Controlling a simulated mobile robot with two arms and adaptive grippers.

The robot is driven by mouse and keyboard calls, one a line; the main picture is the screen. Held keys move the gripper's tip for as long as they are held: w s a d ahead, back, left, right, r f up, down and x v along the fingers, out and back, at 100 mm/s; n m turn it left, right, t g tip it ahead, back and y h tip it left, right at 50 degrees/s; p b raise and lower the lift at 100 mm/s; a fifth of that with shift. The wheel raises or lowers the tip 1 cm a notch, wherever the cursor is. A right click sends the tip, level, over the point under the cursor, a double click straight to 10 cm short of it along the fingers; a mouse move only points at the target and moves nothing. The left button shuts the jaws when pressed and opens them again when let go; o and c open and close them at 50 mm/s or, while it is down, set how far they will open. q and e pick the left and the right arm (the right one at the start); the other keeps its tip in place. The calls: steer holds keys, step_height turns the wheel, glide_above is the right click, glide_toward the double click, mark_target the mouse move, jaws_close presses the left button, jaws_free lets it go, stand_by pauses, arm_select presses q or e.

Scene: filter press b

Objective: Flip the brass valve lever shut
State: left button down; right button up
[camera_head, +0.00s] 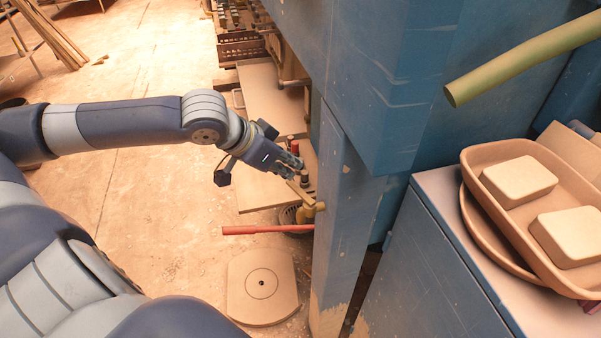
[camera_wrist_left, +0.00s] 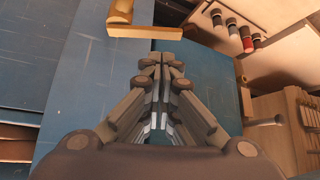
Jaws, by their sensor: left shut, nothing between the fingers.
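The brass valve (camera_head: 308,214) is on the side of the blue press column, low in the head view. Its flat brass lever (camera_head: 299,191) reaches up and left from it, just below my left gripper. My left gripper (camera_head: 298,167) is shut and empty. In the wrist view its fingertips (camera_wrist_left: 162,58) are just short of the bar; I cannot tell whether they touch. My right gripper is not in view.
The blue column (camera_head: 332,210) stands close right of the gripper. A red bar (camera_head: 265,230) sticks out left below the valve. A round-holed plate (camera_head: 262,287) lies on the floor. Wooden trays (camera_head: 480,235) sit on a blue cabinet at right. Floor at left is open.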

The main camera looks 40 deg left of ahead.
mark_target(300, 192)
arm_select(q)
steer(key=shift+p+x, duration=0.3)
steer(key=shift+x, duration=0.5)
steer(key=shift+w+d+f, duration=0.15)
steer(key=shift+w+f, duration=0.25)
steer(key=shift+p+x, duration=0.35)
steer(key=shift+x, duration=1.05)
